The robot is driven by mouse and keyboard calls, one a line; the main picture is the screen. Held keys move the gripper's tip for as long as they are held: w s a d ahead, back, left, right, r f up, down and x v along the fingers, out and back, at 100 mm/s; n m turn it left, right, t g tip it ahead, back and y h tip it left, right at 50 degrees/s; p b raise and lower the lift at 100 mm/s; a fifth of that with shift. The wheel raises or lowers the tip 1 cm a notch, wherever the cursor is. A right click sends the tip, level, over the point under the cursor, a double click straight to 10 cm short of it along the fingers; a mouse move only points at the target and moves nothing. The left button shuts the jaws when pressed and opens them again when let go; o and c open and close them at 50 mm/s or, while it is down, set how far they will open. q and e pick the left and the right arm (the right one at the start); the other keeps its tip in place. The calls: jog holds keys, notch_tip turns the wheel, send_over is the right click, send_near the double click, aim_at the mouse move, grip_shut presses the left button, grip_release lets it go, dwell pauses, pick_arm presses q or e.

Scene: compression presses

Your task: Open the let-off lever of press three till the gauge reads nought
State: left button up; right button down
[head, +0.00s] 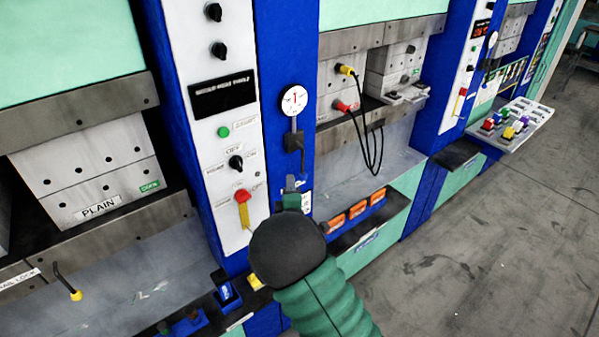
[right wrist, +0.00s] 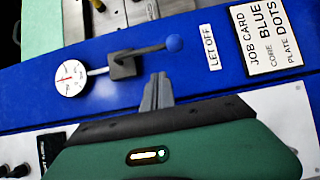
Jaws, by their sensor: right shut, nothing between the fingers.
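The gauge (head: 294,100) is a round white dial on the blue press post in the head view. Its needle shows red, but the reading is too small to tell. It also shows in the right wrist view (right wrist: 70,78). Below the gauge in the head view is the dark let-off valve block (head: 293,142). In the right wrist view the let-off lever (right wrist: 150,49) runs from the block (right wrist: 122,65) to a blue ball end (right wrist: 173,43), beside the LET OFF label (right wrist: 215,46). My right gripper (right wrist: 159,80) is shut and empty, its fingertips close to the lever, apparently not gripping it. My left gripper is out of view.
A job card (right wrist: 268,38) reads BLUE DOTS. A control panel (head: 215,110) with a red-topped yellow handle (head: 243,208) stands left of the gauge. Cables (head: 368,135) hang at the right.

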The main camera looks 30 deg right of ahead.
aim_at(300, 176)
jog(key=d, duration=0.1)
jog(key=w+d+p, duration=0.1)
jog(key=d, duration=0.2)
jog(key=shift+w, duration=0.3)
jog(key=shift+f+b, duration=0.2)
jog(key=shift+b, duration=0.15)
jog(key=shift+d+r+n, duration=0.1)
jog(key=shift+d+n, duration=0.05)
jog(key=shift+n, duration=0.15)
